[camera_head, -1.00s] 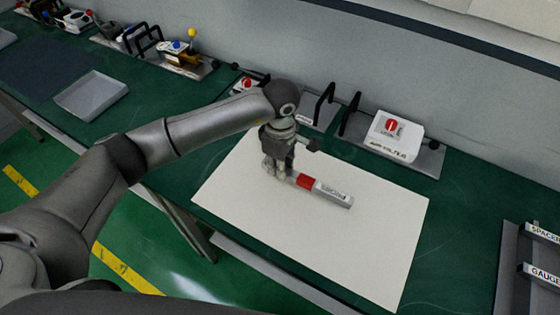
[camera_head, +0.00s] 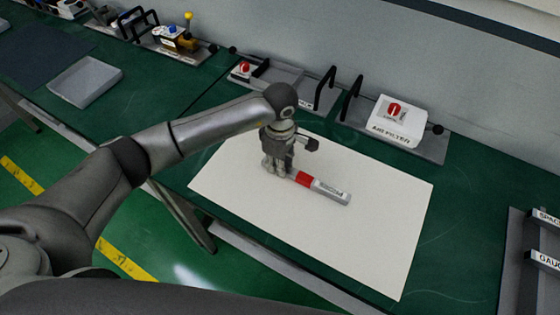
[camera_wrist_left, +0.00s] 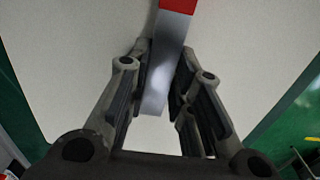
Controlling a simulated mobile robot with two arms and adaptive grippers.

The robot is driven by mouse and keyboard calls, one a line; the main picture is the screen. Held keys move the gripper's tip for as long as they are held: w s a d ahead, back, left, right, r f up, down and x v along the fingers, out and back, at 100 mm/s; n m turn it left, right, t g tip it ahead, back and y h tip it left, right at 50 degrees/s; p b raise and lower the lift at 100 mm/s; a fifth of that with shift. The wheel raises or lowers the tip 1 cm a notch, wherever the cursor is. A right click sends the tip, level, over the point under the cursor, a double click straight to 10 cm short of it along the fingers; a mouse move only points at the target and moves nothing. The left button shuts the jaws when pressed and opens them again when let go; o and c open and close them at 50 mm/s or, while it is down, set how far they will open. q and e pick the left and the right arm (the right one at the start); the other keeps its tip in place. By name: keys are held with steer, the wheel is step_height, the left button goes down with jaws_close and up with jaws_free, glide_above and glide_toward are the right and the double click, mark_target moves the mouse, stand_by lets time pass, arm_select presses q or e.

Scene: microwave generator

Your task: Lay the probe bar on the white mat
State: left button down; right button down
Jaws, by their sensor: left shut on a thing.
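The probe bar (camera_head: 330,191) is a grey bar with a red band and a printed label. It is at the middle of the white mat (camera_head: 370,238), low over it or lying on it; I cannot tell whether it touches. My left gripper (camera_head: 278,170) is shut on the bar's left end. In the left wrist view the bar (camera_wrist_left: 168,60) runs between the two fingers (camera_wrist_left: 163,95), with the red part at the top and the mat (camera_wrist_left: 70,50) behind. My right gripper is not in view.
A white air filter box (camera_head: 396,120) stands on a grey plate behind the mat, beside black handles (camera_head: 350,97). A grey tray (camera_head: 86,82) is at the left. A dark rack with labelled slots (camera_head: 530,250) is at the right. The mat around the bar is clear.

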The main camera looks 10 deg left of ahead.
arm_select(q)
steer(key=shift+f+b, duration=0.25)
steer(key=shift+b, duration=0.1)
steer(key=c, duration=1.2)
jaws_free()
steer(key=shift+r, duration=0.2)
step_height(320, 180, up, 12)
steer(key=shift+f, duration=0.15)
